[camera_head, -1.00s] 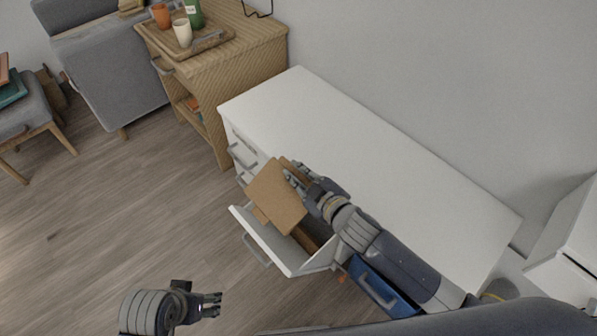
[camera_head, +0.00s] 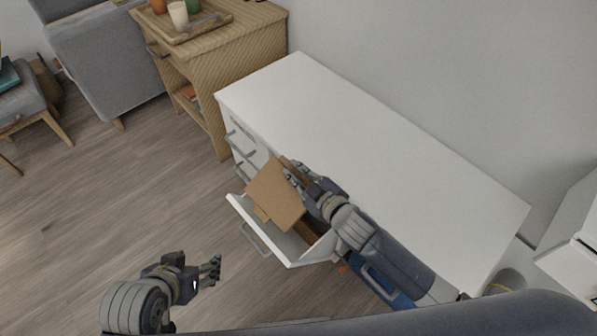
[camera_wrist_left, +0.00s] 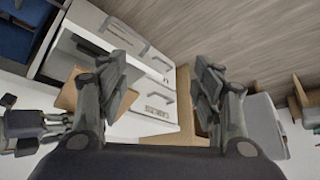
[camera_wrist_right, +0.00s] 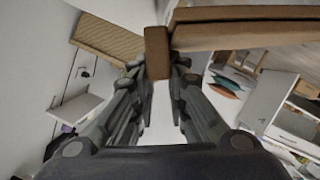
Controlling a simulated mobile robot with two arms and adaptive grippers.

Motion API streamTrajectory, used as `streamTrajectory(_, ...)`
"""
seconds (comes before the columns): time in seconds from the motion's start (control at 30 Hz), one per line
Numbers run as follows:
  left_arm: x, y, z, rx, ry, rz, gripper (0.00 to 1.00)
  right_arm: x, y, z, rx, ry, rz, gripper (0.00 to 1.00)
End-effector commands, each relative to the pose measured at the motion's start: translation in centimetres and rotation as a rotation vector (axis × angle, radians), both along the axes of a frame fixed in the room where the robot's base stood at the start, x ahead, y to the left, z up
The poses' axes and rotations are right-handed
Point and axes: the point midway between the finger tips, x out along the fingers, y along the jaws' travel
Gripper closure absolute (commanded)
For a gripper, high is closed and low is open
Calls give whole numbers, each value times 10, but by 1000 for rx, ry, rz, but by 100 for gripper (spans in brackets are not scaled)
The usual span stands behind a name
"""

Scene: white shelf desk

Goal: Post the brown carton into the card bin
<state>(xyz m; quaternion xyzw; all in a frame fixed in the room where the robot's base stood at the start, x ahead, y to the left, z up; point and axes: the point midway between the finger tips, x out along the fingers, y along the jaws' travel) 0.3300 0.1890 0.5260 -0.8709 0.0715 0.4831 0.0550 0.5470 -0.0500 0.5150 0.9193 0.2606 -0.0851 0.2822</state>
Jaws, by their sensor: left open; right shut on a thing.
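The brown carton (camera_head: 275,196) is tilted above the open white tilt-out bin (camera_head: 268,238) in the desk front, apparently the card bin. My right gripper (camera_head: 297,180) is shut on the carton's edge; in the right wrist view the held brown edge (camera_wrist_right: 157,52) sits between the fingertips. More brown card (camera_head: 304,230) shows inside the bin, partly hidden by the carton and my right arm. I cannot tell whether the carton touches the bin's rim. My left gripper (camera_head: 212,270) is open and empty, low over the floor, left of the bin.
A blue bin front (camera_head: 385,286) lies right of the white one, partly behind my right arm. The white desk top (camera_head: 370,135) is bare. A wooden cabinet (camera_head: 215,80) with a tray stands beyond the desk's far end.

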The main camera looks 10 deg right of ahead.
Motion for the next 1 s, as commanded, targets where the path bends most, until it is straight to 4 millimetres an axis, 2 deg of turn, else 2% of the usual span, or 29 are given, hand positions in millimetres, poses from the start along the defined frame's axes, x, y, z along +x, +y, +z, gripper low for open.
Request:
streamTrajectory(0.27, 29, -10, 11, -30, -141, -11, 40, 0, 0, -12, 1, 0, 0, 100)
streamTrajectory(0.6, 62, -21, 35, -70, -322, -24, 40, 0, 0, -23, 1, -1, 0, 100)
streamTrajectory(1.0, 87, -32, 64, -110, -500, -37, 40, 0, 0, -34, 1, -1, 0, 100)
